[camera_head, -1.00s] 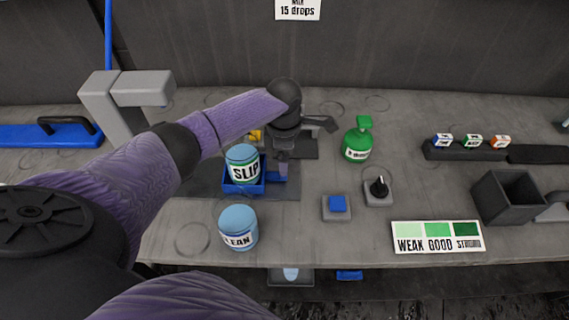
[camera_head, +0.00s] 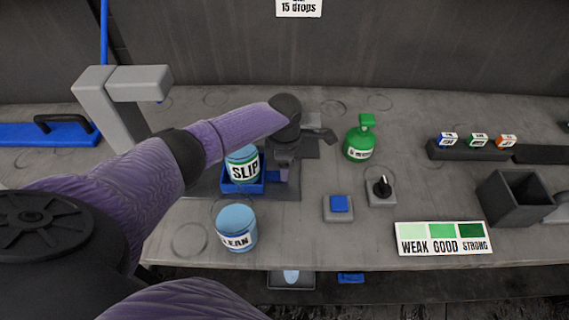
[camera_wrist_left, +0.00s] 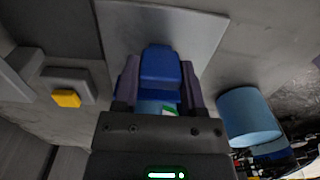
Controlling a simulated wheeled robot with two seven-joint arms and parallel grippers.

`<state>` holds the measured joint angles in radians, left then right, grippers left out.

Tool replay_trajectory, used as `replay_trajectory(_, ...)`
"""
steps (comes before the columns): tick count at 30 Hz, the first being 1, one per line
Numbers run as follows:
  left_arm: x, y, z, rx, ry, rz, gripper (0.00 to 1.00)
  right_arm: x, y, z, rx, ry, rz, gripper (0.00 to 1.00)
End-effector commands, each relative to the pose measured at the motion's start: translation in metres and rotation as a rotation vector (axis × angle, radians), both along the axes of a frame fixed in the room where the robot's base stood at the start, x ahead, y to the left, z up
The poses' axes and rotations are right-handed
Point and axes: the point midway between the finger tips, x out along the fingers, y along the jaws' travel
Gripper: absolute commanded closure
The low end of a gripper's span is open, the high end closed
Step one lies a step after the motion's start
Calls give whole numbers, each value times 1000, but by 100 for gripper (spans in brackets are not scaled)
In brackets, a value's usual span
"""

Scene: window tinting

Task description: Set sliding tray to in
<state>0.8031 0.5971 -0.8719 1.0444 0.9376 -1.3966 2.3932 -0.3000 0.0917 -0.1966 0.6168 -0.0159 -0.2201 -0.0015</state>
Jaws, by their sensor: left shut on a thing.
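The sliding tray (camera_head: 228,187) is a blue tray on a dark plate near the middle of the bench. A light blue jar labelled SLIP (camera_head: 243,172) stands in it. My left gripper (camera_head: 283,172) is at the tray's right side in the head view, pointing down. It is shut on the tray's blue handle, and my wrist hides part of that area. In the left wrist view the blue handle (camera_wrist_left: 160,66) sits between the fingers of the left gripper (camera_wrist_left: 160,88). My right gripper is not in view.
A light blue CLEAN jar (camera_head: 236,230) stands in front of the tray. A grey bracket (camera_head: 122,100) rises to the left. A green pump bottle (camera_head: 359,142), blue button (camera_head: 339,204) and black knob (camera_head: 381,187) are to the right. A yellow button (camera_wrist_left: 66,98) shows in the wrist view.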

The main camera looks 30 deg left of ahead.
Motion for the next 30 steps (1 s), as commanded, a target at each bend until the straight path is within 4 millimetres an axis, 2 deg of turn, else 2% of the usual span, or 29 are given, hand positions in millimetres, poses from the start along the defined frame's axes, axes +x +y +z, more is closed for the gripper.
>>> replay_trajectory(7,0,0,0,-1,1,0,100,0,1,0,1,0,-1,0)
replay_trajectory(11,1,5,7,-2,-10,4,100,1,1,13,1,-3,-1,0)
replay_trajectory(15,0,20,15,-5,-29,11,100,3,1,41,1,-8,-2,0)
replay_trajectory(19,-13,36,15,-1,-22,10,100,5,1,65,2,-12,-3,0)
replay_trajectory(22,-25,49,10,2,-11,6,100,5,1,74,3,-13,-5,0)
replay_trajectory(30,-51,90,4,4,-8,2,100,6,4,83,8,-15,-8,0)
